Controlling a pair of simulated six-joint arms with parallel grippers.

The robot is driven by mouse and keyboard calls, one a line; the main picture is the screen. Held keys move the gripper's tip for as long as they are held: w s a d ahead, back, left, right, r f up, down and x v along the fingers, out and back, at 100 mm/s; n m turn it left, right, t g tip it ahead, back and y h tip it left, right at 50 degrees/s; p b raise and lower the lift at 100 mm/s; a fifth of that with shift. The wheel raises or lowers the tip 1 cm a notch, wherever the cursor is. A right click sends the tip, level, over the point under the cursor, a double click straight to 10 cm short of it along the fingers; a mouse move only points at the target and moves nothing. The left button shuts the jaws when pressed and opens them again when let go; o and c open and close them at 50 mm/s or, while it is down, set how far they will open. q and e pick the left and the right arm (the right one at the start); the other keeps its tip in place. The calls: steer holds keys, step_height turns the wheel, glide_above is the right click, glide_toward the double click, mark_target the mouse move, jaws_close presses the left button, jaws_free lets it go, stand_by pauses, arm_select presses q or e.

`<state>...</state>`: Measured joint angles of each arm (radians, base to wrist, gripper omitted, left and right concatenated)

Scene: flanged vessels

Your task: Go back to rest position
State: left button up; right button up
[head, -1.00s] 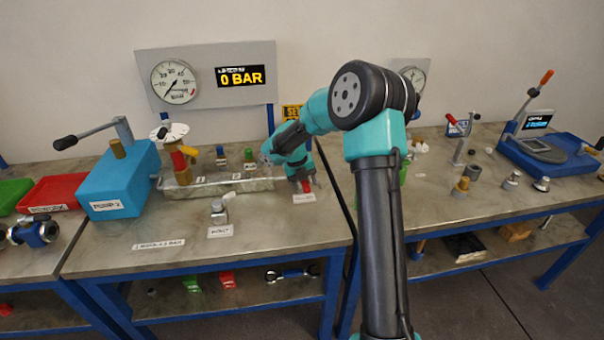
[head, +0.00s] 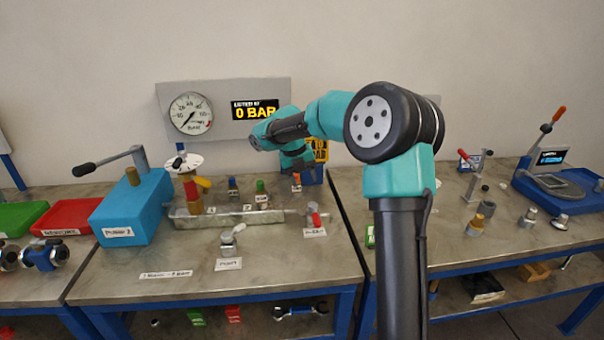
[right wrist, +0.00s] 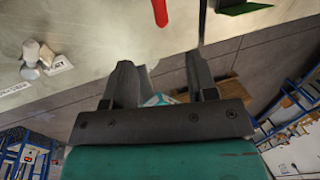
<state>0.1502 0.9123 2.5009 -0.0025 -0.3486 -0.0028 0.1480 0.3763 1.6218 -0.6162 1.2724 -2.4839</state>
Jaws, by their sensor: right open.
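My right arm rises at the centre right of the head view and bends left over the back of the left bench. Its gripper's fingers do not show clearly there. In the right wrist view my right gripper (right wrist: 162,80) has its two dark fingers spread wide, with nothing held between them. Below the fingers are the bench edge and the floor. A small red-handled fitting (head: 315,217) stands on the bench behind its label, apart from the arm. My left gripper is not in view.
The left bench (head: 200,270) carries a blue pump box (head: 130,210), a metal manifold (head: 225,218) with valves, and a small metal valve (head: 232,236). A round gauge (head: 190,113) stands behind, with a display reading 0 BAR. A red tray (head: 70,217) lies left. The right bench holds several fittings.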

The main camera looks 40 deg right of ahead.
steer(key=shift+v, duration=0.8)
